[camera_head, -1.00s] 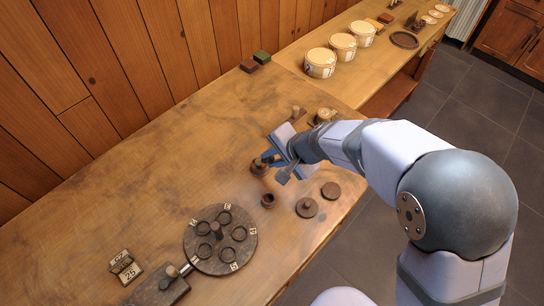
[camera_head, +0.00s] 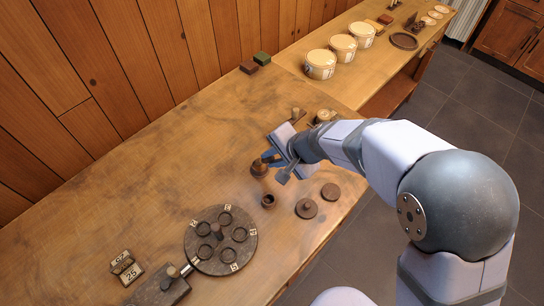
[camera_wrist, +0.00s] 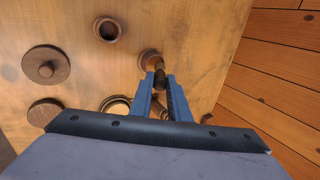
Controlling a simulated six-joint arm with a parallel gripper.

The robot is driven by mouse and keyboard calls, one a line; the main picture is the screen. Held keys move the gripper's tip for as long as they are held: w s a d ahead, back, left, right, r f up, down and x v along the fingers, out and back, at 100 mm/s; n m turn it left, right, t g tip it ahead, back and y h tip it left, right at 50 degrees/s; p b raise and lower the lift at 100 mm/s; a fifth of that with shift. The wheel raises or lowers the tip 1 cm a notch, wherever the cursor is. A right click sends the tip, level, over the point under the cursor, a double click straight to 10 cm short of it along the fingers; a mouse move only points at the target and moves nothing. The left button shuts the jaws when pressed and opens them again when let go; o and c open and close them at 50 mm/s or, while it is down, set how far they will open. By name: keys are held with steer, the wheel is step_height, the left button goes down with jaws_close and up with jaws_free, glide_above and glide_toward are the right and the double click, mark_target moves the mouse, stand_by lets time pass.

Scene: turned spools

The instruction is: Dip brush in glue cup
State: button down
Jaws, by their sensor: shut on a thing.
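My gripper (camera_head: 270,157) is over the work table, beside a dark round pot (camera_head: 258,169). In the wrist view its blue fingers (camera_wrist: 163,92) are shut on a dark, slim brush (camera_wrist: 160,76). The brush's far end overlaps the brown rim of that pot (camera_wrist: 147,57); I cannot tell whether it is inside or above it. A small open brown cup (camera_head: 268,201) stands apart, nearer the front; it also shows in the wrist view (camera_wrist: 107,29). No label shows which of the two holds glue.
A dark round turntable (camera_head: 220,240) with ringed places and number tags stands front left. A small number stand (camera_head: 126,267) is far left. Three pale tubs (camera_head: 320,64) stand on the bench behind. The middle left is clear.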

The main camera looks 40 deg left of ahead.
steer(key=shift+r+p, duration=2.3)
steer(key=shift+r, duration=0.75)
steer(key=shift+w, duration=0.1)
